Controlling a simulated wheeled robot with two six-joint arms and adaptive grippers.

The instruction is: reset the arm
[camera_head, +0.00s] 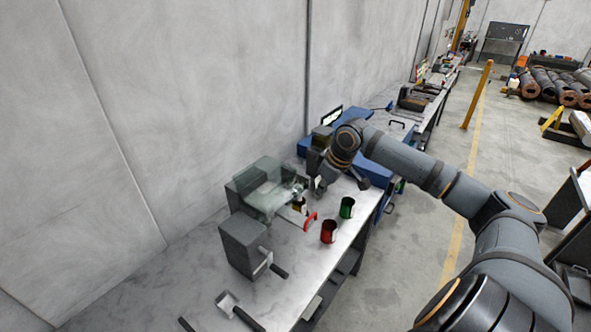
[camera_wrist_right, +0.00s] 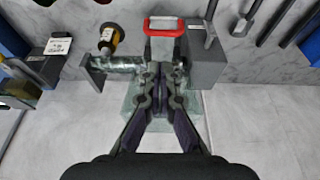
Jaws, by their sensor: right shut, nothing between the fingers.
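My right arm (camera_head: 420,170) comes in from the right over the bench and bends down at the wrist. My right gripper (camera_head: 317,184) is above the back of the bench, close to the clear greenish block. In the right wrist view the two dark fingers (camera_wrist_right: 163,82) are together with nothing between them. The translucent block (camera_head: 265,188) shows behind the fingers in the wrist view (camera_wrist_right: 135,112). I cannot tell whether the fingers touch it. My left gripper is not in view.
A red cup (camera_head: 328,231) and a green cup (camera_head: 347,207) stand near the bench's front edge. A red handle (camera_head: 311,220), a grey box (camera_head: 243,246) and a small bottle (camera_wrist_right: 110,40) are close by. Blue equipment (camera_head: 372,170) stands beyond.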

